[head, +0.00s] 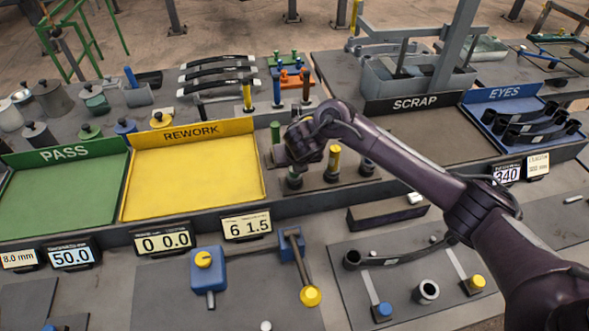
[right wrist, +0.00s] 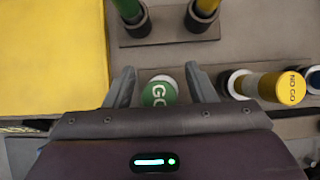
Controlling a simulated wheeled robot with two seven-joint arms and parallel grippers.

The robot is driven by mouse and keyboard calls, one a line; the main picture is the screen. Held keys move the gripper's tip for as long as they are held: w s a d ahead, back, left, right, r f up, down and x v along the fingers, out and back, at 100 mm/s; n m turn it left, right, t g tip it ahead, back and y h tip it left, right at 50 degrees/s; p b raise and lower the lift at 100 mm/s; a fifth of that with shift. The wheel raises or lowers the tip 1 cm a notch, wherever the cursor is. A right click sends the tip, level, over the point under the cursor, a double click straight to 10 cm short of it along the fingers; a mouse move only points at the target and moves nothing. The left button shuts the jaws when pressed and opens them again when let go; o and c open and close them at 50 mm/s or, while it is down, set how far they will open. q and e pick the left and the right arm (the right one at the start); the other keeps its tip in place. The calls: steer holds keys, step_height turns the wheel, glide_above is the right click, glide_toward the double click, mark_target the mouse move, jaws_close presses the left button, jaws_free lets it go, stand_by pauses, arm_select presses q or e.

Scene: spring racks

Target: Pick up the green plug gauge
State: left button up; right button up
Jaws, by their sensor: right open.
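A green plug gauge, its round end marked GO (right wrist: 158,94), is between the two fingers of my right gripper (right wrist: 158,73) in the right wrist view. The fingers are apart on either side of it, with gaps showing. In the head view my right gripper (head: 300,158) is over the stand right of the yellow tray and hides most of this gauge. A yellow gauge marked NO GO (right wrist: 289,87) is close to the right; it also shows in the head view (head: 333,158). My left gripper is out of view.
A dark block with a green-handled gauge (right wrist: 130,8) and another gauge (right wrist: 204,8) is just beyond. The yellow REWORK tray (head: 193,138) is at the left, beside the green PASS tray (head: 124,190). The SCRAP tray (head: 415,104) is behind my right arm.

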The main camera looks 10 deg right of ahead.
steer(key=c, duration=0.7)
jaws_close()
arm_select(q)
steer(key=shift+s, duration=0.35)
arm_select(e)
steer(key=shift+r, duration=0.1)
